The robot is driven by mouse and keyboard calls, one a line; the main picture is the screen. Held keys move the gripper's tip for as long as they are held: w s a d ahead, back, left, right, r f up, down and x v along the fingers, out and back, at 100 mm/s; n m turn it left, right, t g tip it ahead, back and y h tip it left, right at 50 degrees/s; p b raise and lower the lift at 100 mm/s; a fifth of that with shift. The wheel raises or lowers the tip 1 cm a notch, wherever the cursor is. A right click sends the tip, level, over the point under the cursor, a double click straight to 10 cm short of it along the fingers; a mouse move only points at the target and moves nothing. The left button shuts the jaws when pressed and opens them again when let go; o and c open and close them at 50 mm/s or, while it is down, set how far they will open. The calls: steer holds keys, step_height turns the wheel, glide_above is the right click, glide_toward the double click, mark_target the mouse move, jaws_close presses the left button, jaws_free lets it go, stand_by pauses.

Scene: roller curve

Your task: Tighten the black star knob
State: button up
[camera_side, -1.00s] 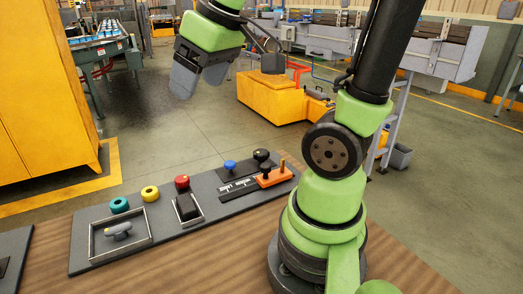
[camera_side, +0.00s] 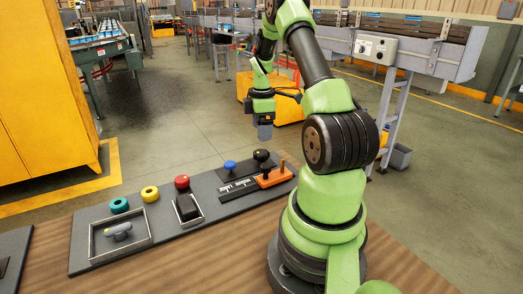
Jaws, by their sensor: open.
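The black star knob (camera_side: 261,155) stands near the right end of the dark grey control panel (camera_side: 150,254), just behind an orange part. Its exact shape is too small to tell. My gripper (camera_side: 265,138) points straight down, with its grey fingers just above the knob in the picture and apart from it. The fingers are seen nearly edge-on; they are open and nothing shows between them.
A blue knob (camera_side: 230,166) and the orange part with an upright peg (camera_side: 273,178) are close by.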

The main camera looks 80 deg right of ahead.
mark_target(262, 152)
step_height(262, 152, down, 8)
steer(key=shift+r, duration=0.25)
steer(key=c, duration=0.9)
